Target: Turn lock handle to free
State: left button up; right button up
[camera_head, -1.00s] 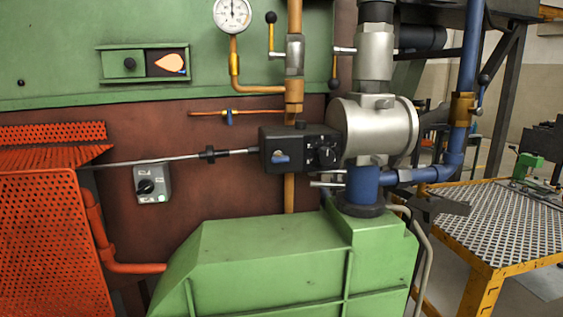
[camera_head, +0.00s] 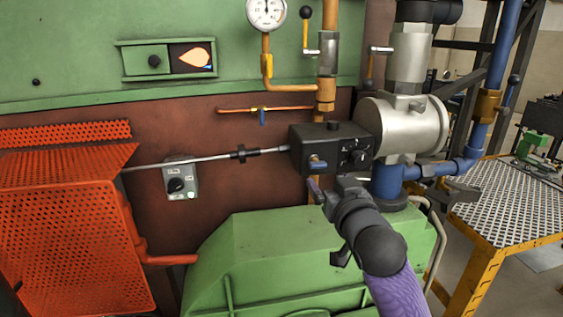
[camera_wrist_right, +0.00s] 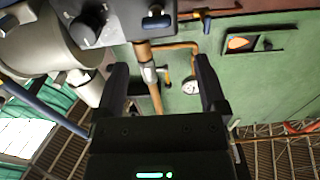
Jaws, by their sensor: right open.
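A black box (camera_head: 330,148) with a small blue handle (camera_head: 317,163) on its front is mounted by the grey cylindrical housing. I take this blue handle to be the lock handle, though no readable label confirms it. The handle also shows at the top of the right wrist view (camera_wrist_right: 157,21). My right gripper (camera_head: 318,190) is just below the box in the head view, partly hidden by its own wrist. In the right wrist view the right gripper (camera_wrist_right: 160,75) has its fingers wide apart with nothing held between them. My left gripper is not in view.
A grey round housing (camera_head: 400,126) and blue pipe stand right of the box. A green casing (camera_head: 270,255) lies below. A rod (camera_head: 205,158) runs left from the box. An orange perforated guard (camera_head: 70,230) is at left, and a yellow-framed metal platform (camera_head: 510,205) at right.

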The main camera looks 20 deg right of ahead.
aim_at(319, 166)
jog(key=x, duration=0.9)
jog(key=shift+w+d+f, duration=0.1)
jog(key=shift+d+f, duration=0.05)
jog(key=shift+d, duration=0.05)
grip_shut()
